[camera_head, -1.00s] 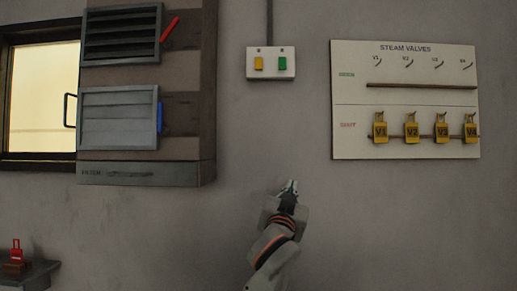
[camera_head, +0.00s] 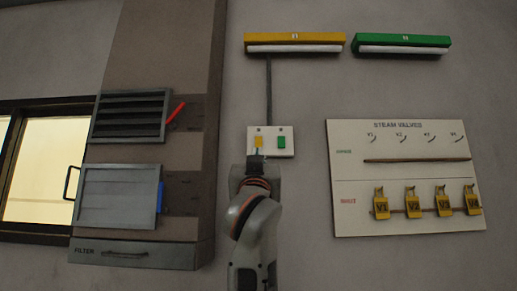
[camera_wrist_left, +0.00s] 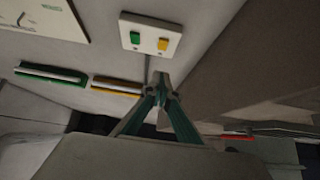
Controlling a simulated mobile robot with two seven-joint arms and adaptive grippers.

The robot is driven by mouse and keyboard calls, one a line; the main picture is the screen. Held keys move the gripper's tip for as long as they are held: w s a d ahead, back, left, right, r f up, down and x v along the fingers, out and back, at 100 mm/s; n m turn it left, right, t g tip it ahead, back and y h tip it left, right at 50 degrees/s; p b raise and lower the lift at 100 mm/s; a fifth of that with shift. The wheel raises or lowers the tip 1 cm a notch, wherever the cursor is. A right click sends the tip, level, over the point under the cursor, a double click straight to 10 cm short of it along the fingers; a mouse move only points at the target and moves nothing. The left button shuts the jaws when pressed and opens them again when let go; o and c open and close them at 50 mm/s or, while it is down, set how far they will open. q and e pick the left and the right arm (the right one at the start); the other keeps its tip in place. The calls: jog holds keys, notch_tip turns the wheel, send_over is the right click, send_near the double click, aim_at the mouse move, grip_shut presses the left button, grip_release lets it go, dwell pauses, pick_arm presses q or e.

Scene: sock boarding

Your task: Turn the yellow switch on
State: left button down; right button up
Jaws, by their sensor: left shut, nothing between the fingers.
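The yellow switch (camera_head: 259,141) is the left rocker on a white switch plate (camera_head: 251,150), with a green switch (camera_head: 281,142) beside it. In the left wrist view the yellow switch (camera_wrist_left: 163,45) is on the right of the plate. My left gripper (camera_head: 257,157) is shut and empty, its tips at or just below the yellow switch and hiding its lower edge. In the wrist view the tips of my left gripper (camera_wrist_left: 160,84) lie below the switch plate; I cannot tell whether they touch it. My right gripper is not in view.
A yellow lamp (camera_head: 295,38) and a green lamp (camera_head: 402,39) hang above. A STEAM VALVES board (camera_head: 350,145) with several yellow padlocks is at right. A brown column with grey louvred panels (camera_head: 120,197) and a red lever (camera_head: 176,112) stands at left.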

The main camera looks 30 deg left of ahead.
aim_at(258, 143)
pick_arm(q)
jog(key=p+x, duration=0.1)
jog(key=x, duration=0.3)
jog(key=f+p+x, duration=0.1)
jog(key=p+x, duration=0.1)
jog(key=x, duration=0.2)
jog(key=w+p+x, duration=0.1)
jog(key=x, duration=0.2)
jog(key=shift+w+a, duration=0.3)
jog(key=shift+a, duration=0.2)
jog(key=shift+w+a+f+p, duration=0.15)
jog(key=shift+w+a+p, duration=0.15)
jog(key=shift+w, duration=0.2)
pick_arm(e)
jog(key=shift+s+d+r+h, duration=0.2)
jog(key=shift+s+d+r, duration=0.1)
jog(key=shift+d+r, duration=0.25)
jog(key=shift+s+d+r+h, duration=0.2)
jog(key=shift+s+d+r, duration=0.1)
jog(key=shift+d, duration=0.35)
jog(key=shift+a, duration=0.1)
